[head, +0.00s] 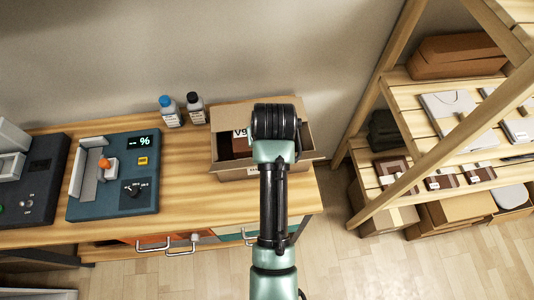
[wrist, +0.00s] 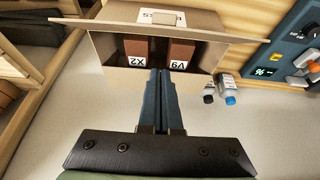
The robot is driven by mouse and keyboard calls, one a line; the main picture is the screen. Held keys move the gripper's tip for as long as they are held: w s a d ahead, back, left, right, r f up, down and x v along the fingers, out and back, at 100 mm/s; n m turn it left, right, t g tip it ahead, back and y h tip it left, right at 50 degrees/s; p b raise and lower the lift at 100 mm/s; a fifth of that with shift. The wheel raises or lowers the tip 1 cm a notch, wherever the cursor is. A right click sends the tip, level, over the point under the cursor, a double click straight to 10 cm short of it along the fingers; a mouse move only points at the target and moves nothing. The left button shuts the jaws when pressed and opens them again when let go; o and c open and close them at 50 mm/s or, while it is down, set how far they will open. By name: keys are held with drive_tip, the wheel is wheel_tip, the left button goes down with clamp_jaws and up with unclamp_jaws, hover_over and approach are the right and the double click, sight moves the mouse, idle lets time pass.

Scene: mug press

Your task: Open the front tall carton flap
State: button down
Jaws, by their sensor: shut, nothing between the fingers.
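The open cardboard carton (head: 232,174) stands at the right end of the wooden table in the head view, partly hidden by my arm. In the wrist view the carton (wrist: 105,50) appears upside down, with two brown boxes marked X2 (wrist: 136,48) and V9 (wrist: 181,52) inside. A broad cardboard panel with a white label (wrist: 205,20), on the carton's front side, spreads across the top of the wrist view. My gripper (wrist: 160,73) is shut and empty, its fingertips over the carton opening near the boxes. The head view hides the fingertips behind my arm; contact is unclear.
A blue-capped bottle (head: 170,112) and a dark-capped bottle (head: 196,108) stand left of the carton. A press device (head: 115,180) sits further left, with bare tabletop between. A wooden shelf rack (head: 400,130) stands to the right. A wall runs behind the table.

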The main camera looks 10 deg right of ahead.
drive_tip(key=x, duration=0.2)
drive_tip(key=shift+w+f, duration=0.15)
drive_tip(key=shift+f, duration=0.25)
drive_tip(key=shift+s+f+p, duration=0.65)
drive_tip(key=shift+s+p, duration=0.3)
drive_tip(key=shift+s+f, duration=0.55)
drive_tip(key=shift+s, duration=0.1)
